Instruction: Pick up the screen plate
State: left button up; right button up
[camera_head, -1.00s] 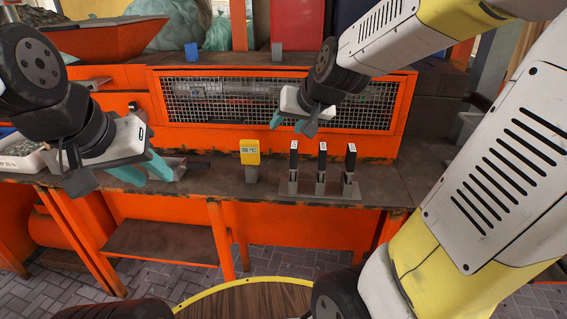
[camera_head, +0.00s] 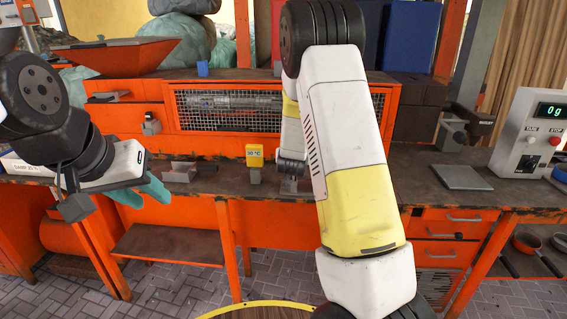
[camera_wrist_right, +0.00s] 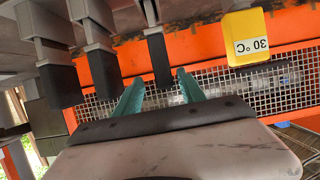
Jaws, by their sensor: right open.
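Three black-handled grey metal pieces hang from the top of the right wrist view, which is upside down; I take them for the screen plates. The handle of the rightmost screen plate (camera_wrist_right: 159,58) reaches between the teal fingertips of my right gripper (camera_wrist_right: 160,80), which is open around its end. I cannot tell whether they touch. The other two handles (camera_wrist_right: 104,73) stand to its left. In the head view my right arm hides the handles and the right gripper; a bit of their grey stand (camera_head: 290,187) shows. My left gripper (camera_head: 142,193) looks open and empty, over the bench's left part.
A yellow 30 °C gauge (camera_head: 254,155) stands close to the plates and also shows in the right wrist view (camera_wrist_right: 245,35). Behind is an orange machine with a mesh guard (camera_head: 230,111). A scale (camera_head: 462,177) with a readout box (camera_head: 530,135) stands at right.

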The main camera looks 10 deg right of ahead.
jog(key=x, duration=0.6)
jog(key=shift+w+a+r, duration=0.25)
jog(key=shift+a+r, duration=0.05)
grip_shut()
